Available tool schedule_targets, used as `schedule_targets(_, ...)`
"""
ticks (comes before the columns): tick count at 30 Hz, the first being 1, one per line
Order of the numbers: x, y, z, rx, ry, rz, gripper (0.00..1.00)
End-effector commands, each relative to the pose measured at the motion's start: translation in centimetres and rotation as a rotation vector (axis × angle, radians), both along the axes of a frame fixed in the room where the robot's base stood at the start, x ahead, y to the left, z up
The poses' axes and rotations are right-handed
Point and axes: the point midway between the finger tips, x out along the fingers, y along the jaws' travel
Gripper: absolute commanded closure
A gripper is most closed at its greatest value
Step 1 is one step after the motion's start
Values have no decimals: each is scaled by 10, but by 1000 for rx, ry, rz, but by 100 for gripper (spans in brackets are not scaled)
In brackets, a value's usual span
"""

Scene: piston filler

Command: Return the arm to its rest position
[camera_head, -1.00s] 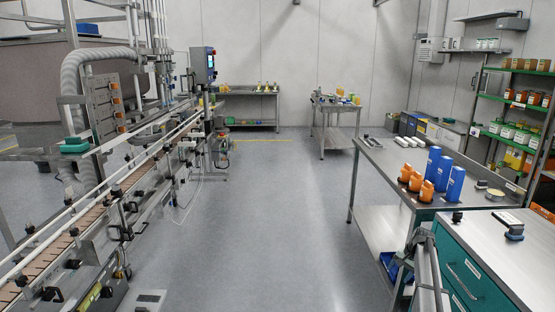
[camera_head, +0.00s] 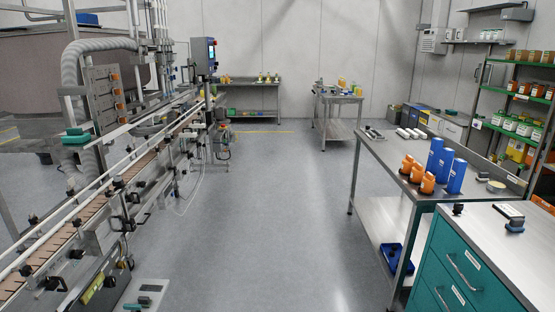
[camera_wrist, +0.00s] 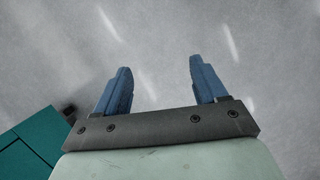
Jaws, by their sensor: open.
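My gripper (camera_wrist: 158,78) shows in the wrist view with its two blue fingers spread apart. Nothing is between the fingers. Bare grey floor lies beyond them. The gripper and arm are out of sight in the head view.
A teal drawer cabinet (camera_head: 468,262) stands at the right; a teal surface (camera_wrist: 33,143) shows at lower left in the wrist view. Behind the cabinet is a steel table (camera_head: 385,150) with orange and blue containers. A conveyor (camera_head: 95,205) runs along the left. The middle floor (camera_head: 265,210) is clear.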

Motion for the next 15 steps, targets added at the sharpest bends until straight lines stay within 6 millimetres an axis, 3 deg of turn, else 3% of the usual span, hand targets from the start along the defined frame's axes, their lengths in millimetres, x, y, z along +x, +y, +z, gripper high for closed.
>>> schedule_targets(1,-30,10,-3,-1,25,27,29)
schedule_targets(3,-60,21,-10,0,54,64,29)
schedule_targets(15,-222,57,-18,-2,214,263,29)
